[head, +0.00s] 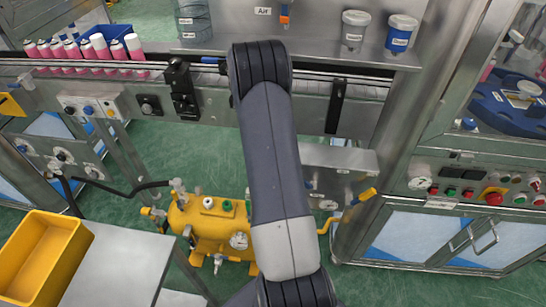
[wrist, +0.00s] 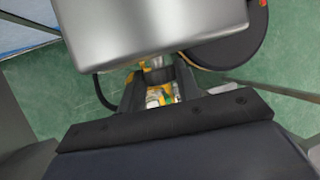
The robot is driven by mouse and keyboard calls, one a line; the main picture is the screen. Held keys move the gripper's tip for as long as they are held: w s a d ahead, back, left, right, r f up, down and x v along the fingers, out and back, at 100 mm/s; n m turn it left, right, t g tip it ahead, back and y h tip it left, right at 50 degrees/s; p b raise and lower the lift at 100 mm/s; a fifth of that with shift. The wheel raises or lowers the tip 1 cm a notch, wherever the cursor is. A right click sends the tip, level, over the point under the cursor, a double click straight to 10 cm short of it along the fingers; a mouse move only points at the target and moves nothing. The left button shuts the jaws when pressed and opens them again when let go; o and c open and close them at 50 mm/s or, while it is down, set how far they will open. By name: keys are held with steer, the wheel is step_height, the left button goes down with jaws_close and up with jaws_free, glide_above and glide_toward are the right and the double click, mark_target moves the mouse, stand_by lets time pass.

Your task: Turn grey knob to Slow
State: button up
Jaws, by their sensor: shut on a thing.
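In the wrist view, my gripper (wrist: 157,75) reaches in close under the edge of a large grey metal housing (wrist: 150,25). Its two dark fingers are shut on a small grey piece between them, seemingly the grey knob (wrist: 155,62). The piece is mostly hidden by the fingers and the housing, and I cannot read its setting or any Slow mark. In the head view my arm covers the middle, and my gripper and the knob are hidden.
A conveyor (head: 350,87) with pink-and-white cans (head: 85,53) runs behind my arm. A yellow compressor (head: 205,222) stands on the green floor. At left are a yellow bin (head: 40,262) and a metal table (head: 115,265). A cabinet with buttons (head: 475,190) stands at right.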

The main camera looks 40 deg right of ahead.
steer(key=shift+w+d+g+y+p, duration=0.1)
steer(key=shift+d+g+y+p, duration=0.05)
steer(key=shift+g+y+p, duration=0.4)
steer(key=o, duration=1)
steer(key=shift+f+b, duration=0.1)
steer(key=shift+b, duration=0.25)
